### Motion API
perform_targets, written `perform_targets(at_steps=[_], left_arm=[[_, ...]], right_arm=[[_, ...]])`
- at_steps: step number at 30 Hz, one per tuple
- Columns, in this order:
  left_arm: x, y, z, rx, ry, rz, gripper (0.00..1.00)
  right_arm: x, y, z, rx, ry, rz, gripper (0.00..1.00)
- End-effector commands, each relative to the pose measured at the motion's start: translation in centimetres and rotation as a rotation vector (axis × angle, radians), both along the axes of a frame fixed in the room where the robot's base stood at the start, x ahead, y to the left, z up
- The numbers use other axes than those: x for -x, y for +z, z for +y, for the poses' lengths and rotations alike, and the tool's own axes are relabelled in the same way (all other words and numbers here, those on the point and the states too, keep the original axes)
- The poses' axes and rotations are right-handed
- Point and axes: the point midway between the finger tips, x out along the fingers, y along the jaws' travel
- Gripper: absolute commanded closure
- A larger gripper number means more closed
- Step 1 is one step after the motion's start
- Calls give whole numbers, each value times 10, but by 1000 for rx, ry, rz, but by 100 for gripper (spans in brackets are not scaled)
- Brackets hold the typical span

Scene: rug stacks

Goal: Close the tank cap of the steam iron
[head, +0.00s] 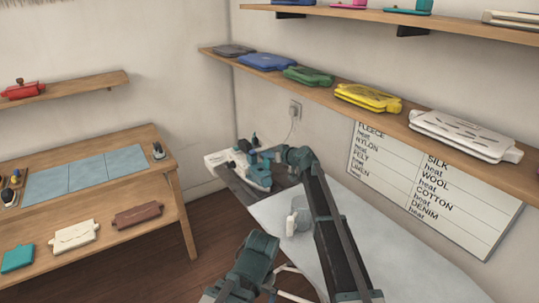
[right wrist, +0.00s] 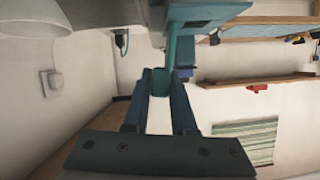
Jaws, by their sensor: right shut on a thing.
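The steam iron (head: 259,178) is teal and white and stands on the far end of the ironing board in the head view. My right arm reaches over the board to it, and my right gripper (head: 264,157) is at the iron's top. In the right wrist view the two fingers of the right gripper (right wrist: 169,84) are shut on a small teal rounded piece, which looks like the tank cap (right wrist: 160,82). A thin teal strip rises behind it to a teal slab. How far the cap stands open is too small to tell. My left gripper is not recognisable in the head view.
A wooden bench (head: 150,180) stands at left. A shelf (head: 300,82) with flat coloured pieces and a wall chart (head: 400,170) are at right.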

Motion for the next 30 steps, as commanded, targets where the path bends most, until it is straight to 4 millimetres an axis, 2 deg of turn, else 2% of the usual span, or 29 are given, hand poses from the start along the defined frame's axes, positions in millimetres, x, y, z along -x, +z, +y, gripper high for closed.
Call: perform_targets(at_steps=[6,7,12,23,30], left_arm=[[0,0,0,0,0,0,0],[0,0,0,0,0,0,0],[0,0,0,0,0,0,0],[0,3,0,0,0,0,0],[0,23,0,0,0,0,0]], right_arm=[[0,0,0,1,2,1,100],[0,0,0,1,1,2,72],[0,0,0,0,1,1,45],[5,3,-4,-1,0,1,45],[38,23,-30,-2,-2,2,45]])
